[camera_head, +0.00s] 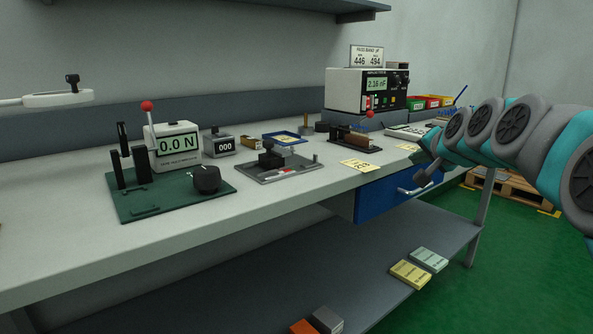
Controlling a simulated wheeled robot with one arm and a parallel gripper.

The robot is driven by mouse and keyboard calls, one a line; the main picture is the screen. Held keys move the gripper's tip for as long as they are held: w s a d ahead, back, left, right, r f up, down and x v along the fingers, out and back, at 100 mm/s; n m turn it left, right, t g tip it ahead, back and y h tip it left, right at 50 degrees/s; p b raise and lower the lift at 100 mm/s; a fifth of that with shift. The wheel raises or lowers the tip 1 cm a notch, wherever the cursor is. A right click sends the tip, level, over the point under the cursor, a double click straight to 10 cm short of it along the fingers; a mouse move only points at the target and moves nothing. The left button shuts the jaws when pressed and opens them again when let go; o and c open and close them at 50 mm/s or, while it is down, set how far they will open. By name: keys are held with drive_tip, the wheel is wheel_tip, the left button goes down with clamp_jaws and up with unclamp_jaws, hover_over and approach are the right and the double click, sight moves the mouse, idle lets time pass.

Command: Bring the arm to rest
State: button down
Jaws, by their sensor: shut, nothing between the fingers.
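My arm, in teal and grey, reaches in from the right edge in the head view. Its end, my gripper (421,177), is small in the picture, beside the front edge of the bench near the blue drawer (380,198). It is shut and holds nothing. The drawer's handle (412,190) shows just below the gripper. I cannot tell whether they touch or how far apart they are in depth.
The long workbench (70,250) carries a force tester (175,145) on a green base, a grey fixture (278,170), a lever device (352,138) and a meter (365,90). A lower shelf (250,290) holds boxes. Green floor (500,270) is open at right; a pallet (510,188) stands behind.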

drive_tip(key=s+a+f+n+g+y, duration=0.1)
drive_tip(key=s+a+f+n+g, duration=0.25)
drive_tip(key=s+a+f, duration=0.45)
drive_tip(key=s+a+f+n+g, duration=0.3)
drive_tip(key=s+a+f+g, duration=0.15)
drive_tip(key=s+f, duration=0.75)
drive_tip(key=s+f+n+g, duration=0.1)
drive_tip(key=s+f+g, duration=0.2)
drive_tip(key=s, duration=1)
drive_tip(key=s+f+n+g+h, duration=0.1)
drive_tip(key=s+f, duration=0.5)
drive_tip(key=s, duration=0.7)
drive_tip(key=n+g, duration=0.1)
drive_tip(key=g, duration=0.1)
drive_tip(key=shift+d+f+g, duration=0.15)
drive_tip(key=shift+f+g, duration=0.15)
drive_tip(key=shift+f, duration=0.1)
drive_tip(key=shift+w+f, duration=0.1)
